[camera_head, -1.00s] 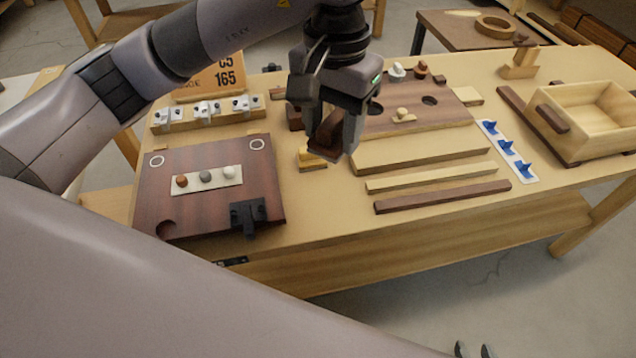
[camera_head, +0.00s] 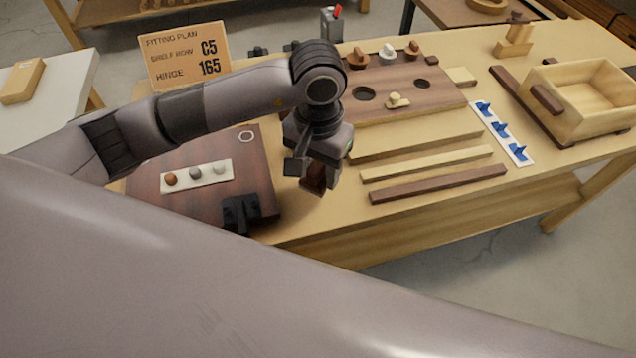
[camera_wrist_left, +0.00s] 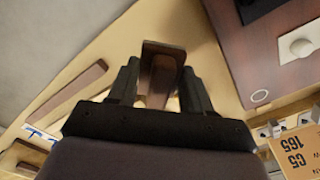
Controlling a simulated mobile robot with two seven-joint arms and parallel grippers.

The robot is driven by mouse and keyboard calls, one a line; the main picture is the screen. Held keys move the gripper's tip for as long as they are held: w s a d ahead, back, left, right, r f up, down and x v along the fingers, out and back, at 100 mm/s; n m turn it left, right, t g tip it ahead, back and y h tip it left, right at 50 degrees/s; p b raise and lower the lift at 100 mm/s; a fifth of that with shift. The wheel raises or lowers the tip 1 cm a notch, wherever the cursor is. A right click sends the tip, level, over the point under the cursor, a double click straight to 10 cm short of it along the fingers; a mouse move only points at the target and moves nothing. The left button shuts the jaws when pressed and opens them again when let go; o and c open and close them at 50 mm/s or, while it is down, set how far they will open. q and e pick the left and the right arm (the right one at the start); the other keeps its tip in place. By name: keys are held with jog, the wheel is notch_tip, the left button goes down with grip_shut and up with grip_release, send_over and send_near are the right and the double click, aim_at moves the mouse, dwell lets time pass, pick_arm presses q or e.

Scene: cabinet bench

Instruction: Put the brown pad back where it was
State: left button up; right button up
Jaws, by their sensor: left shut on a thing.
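The brown pad (camera_head: 313,179) is a small dark brown wooden block. My left gripper (camera_head: 318,172) is shut on it, over the front of the bench between the dark door panel and the wooden strips. In the left wrist view the pad (camera_wrist_left: 163,50) sticks out between the two fingers of the gripper (camera_wrist_left: 160,85). The gripper partly hides the pad in the head view, and I cannot tell its exact height over the bench. My right gripper is not in view.
A dark door panel (camera_head: 150,185) with several knobs on a pale strip and a black hinge (camera_head: 241,213) lies left. A drilled brown board (camera_head: 425,98), wooden strips (camera_head: 438,184), blue hooks (camera_head: 502,130) and a pale drawer (camera_head: 590,112) lie right. A sign (camera_head: 185,54) stands behind.

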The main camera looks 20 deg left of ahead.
aim_at(318, 199)
pick_arm(q)
notch_tip(318, 199, down, 6)
jog(key=shift+r, duration=0.1)
dwell(0.4)
jog(key=shift+f, duration=0.25)
jog(key=o, duration=1.3)
jog(key=shift+r, duration=0.1)
jog(key=shift+r, duration=0.15)
notch_tip(318, 199, up, 12)
jog(key=shift+b, duration=0.55)
